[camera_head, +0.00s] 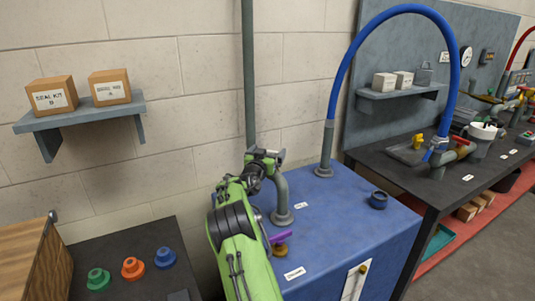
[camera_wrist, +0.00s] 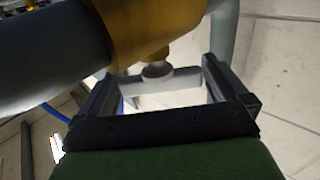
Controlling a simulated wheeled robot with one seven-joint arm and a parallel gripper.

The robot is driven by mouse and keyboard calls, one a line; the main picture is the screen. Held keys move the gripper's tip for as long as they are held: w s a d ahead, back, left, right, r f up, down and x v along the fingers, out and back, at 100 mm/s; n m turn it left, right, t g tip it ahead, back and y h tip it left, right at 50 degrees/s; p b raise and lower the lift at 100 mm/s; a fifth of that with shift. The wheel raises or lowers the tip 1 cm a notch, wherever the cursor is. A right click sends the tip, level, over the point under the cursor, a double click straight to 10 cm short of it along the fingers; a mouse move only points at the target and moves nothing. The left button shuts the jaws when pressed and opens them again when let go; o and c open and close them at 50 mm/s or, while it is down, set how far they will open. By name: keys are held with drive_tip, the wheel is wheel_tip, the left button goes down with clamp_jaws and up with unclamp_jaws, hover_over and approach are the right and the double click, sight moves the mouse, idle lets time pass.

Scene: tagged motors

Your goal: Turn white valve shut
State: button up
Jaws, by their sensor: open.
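The white valve handle (camera_wrist: 165,93) shows in the wrist view as a pale bar with a round hub, under a yellow valve body (camera_wrist: 150,25) on a grey pipe (camera_wrist: 45,60). My gripper (camera_wrist: 158,80) is open, with one finger on each side of the handle; I cannot tell whether either finger touches it. In the head view my gripper (camera_head: 263,160) is at the top of the bent grey pipe (camera_head: 283,195) on the blue tank (camera_head: 340,230). My gripper and arm hide most of the valve there.
A purple-handled valve (camera_head: 282,238) stands low on the tank, close to my arm. A blue hose (camera_head: 342,75) arches from the tank to the dark bench (camera_head: 425,190) at right. A wall shelf (camera_head: 80,117) with two boxes is at left. A vertical pipe (camera_head: 248,70) runs behind my gripper.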

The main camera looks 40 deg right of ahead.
drive_tip(key=c, duration=0.7)
drive_tip(key=shift+n+t+b, duration=0.3)
drive_tip(key=shift+t+b, duration=0.05)
drive_tip(key=shift+t, duration=0.05)
drive_tip(key=shift+s+f+n+t+y+b, duration=0.1)
drive_tip(key=shift+n+t+y+b, duration=0.4)
drive_tip(key=shift+n+t+y, duration=2.1)
drive_tip(key=shift+t+y, duration=0.3)
drive_tip(key=shift+y, duration=0.1)
drive_tip(key=o, duration=0.7)
drive_tip(key=b+v, duration=0.1)
drive_tip(key=v, duration=1.4)
drive_tip(key=shift+s, duration=0.35)
